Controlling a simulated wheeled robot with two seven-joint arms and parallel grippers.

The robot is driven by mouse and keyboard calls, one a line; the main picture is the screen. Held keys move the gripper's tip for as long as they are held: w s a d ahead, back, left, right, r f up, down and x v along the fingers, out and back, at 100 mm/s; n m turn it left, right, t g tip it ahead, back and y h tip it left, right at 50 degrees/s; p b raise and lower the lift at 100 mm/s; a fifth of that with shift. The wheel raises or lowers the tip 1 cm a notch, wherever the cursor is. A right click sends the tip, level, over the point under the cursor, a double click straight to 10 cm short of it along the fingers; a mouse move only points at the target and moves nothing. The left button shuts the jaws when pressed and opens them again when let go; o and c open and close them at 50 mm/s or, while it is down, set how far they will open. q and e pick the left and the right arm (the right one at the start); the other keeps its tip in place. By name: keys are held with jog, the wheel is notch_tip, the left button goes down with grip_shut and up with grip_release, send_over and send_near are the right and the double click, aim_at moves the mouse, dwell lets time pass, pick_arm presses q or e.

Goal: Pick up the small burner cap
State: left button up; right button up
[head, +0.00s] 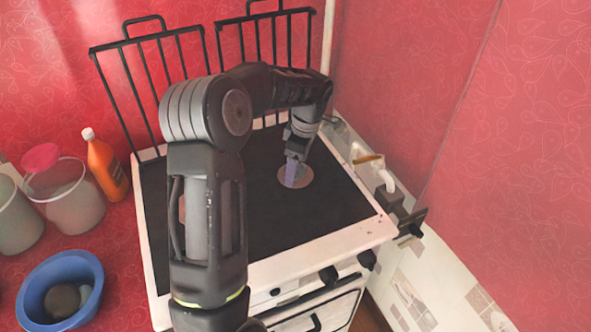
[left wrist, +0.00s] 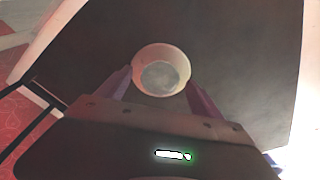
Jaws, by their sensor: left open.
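The small burner cap looks like a pale round disc (head: 295,176) on the dark stove top, toward its back right. In the left wrist view the round piece (left wrist: 161,72) has a light rim and a greyish centre. My left gripper (head: 291,170) reaches down over it from above. In the left wrist view the purple fingers of the left gripper (left wrist: 160,79) stand apart, one on each side of the round piece's near part. Whether they touch it I cannot tell. My right gripper is not in view.
The white stove (head: 350,240) has black grates (head: 150,80) raised at its back. Another round burner part (head: 182,209) is mostly hidden behind my arm. Left are an orange bottle (head: 106,168), plastic containers (head: 75,205) and a blue bowl (head: 92,266). A red wall is close on the right.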

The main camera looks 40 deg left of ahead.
pick_arm(q)
jog(key=shift+c, duration=0.6)
jog(key=c, duration=1.3)
jog(key=shift+r, duration=0.15)
notch_tip(320, 180, up, 10)
jog(key=b, duration=0.1)
